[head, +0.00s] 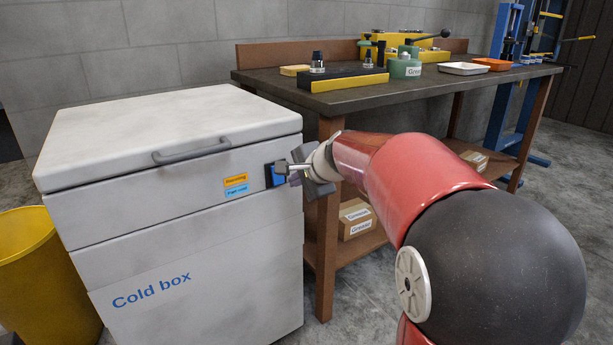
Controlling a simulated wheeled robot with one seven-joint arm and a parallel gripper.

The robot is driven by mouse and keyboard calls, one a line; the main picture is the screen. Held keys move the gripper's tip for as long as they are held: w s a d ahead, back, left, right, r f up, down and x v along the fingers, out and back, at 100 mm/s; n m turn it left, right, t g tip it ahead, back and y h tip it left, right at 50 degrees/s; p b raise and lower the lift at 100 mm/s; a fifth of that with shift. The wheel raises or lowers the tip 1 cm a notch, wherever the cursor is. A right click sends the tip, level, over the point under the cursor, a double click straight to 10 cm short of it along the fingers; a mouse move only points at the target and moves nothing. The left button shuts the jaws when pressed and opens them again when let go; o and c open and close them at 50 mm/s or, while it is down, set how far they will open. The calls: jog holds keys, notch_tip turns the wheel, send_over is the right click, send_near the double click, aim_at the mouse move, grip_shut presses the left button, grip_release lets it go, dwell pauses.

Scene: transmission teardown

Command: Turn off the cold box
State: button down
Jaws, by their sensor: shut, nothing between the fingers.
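The cold box (200,250) is a white chest with blue "Cold box" lettering, standing at the left with its lid (170,130) down. A grey handle (192,151) runs along the lid's front edge. On the upper right of its front is a small dark blue panel (270,176), beside an orange label (236,180) and a light blue label (237,190). My gripper (282,169) is shut and empty, with its tips at the panel and partly covering it. I cannot tell whether the tips touch it, and any switch there is hidden.
A workbench (420,90) with tools, trays and a green grease pot (404,68) stands behind and right. Cardboard boxes (356,218) sit on its lower shelf. A yellow bin (35,265) stands left of the cold box. A blue press frame (505,90) is at the far right.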

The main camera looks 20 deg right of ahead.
aim_at(280, 181)
jog(key=w, duration=0.1)
jog(key=w+a+f, duration=0.1)
jog(key=w, duration=0.3)
jog(key=shift+a+f+p, duration=0.25)
jog(key=shift+a+p, duration=0.05)
jog(key=shift+f+b, duration=0.15)
jog(key=shift+b, duration=0.2)
